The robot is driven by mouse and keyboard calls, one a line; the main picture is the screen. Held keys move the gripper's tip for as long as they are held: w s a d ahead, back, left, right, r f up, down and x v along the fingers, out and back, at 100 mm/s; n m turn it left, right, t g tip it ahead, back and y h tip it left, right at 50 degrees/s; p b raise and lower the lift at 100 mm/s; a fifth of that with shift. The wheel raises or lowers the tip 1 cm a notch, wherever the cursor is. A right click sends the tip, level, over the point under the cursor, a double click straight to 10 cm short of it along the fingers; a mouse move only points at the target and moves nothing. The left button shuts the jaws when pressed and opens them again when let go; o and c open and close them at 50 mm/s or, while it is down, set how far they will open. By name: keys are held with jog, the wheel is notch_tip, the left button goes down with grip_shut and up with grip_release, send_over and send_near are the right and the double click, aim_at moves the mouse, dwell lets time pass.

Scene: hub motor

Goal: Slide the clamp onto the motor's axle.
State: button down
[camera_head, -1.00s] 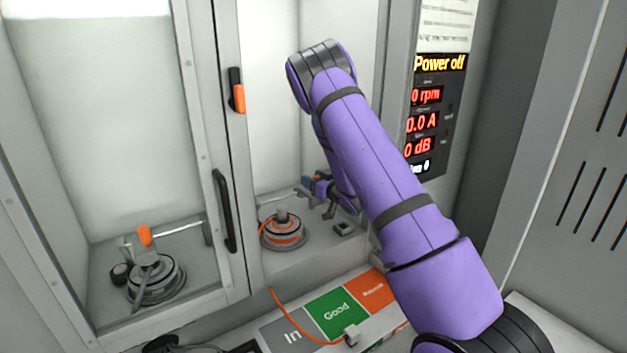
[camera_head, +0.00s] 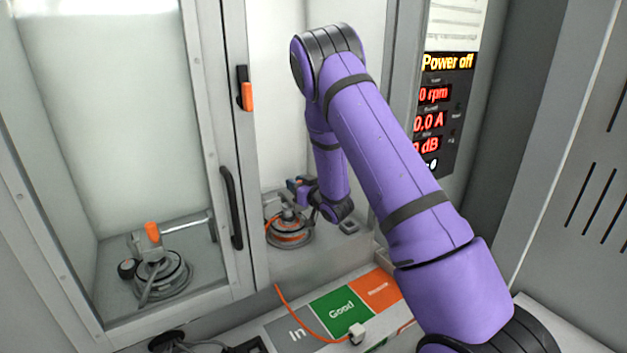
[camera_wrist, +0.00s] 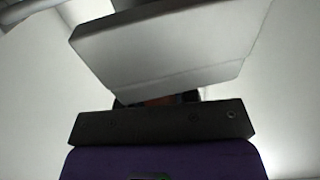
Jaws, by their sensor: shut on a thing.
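The motor (camera_head: 290,236) is a round grey hub with an orange band, standing on the floor of the right-hand bay. In the wrist view my gripper (camera_wrist: 160,122) shows as a dark bar, shut on a large grey block, the clamp (camera_wrist: 165,45). The clamp covers most of that view's middle and hides what lies beyond. In the head view the axle is mostly hidden by the gripper and clamp. I cannot tell whether the clamp touches or surrounds the axle.
A glazed door (camera_head: 228,205) with a black handle stands left of the bay. Behind glass, another hub unit (camera_head: 162,275) has an orange-topped fixture. A Good label (camera_head: 338,312) marks the front ledge, crossed by an orange cable. The panel (camera_head: 446,62) reads Power off.

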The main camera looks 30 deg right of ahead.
aim_at(288, 198)
jog(key=shift+a, duration=1.65)
jog(key=c, duration=0.9)
grip_release()
jog(key=shift+s+a, duration=0.1)
jog(key=shift+a, duration=0.05)
jog(key=shift+o, duration=0.2)
jog(key=shift+s+d, duration=0.2)
jog(key=s+d, duration=0.2)
jog(key=s, duration=0.8)
jog(key=shift+s, duration=0.1)
jog(key=shift+r, duration=0.1)
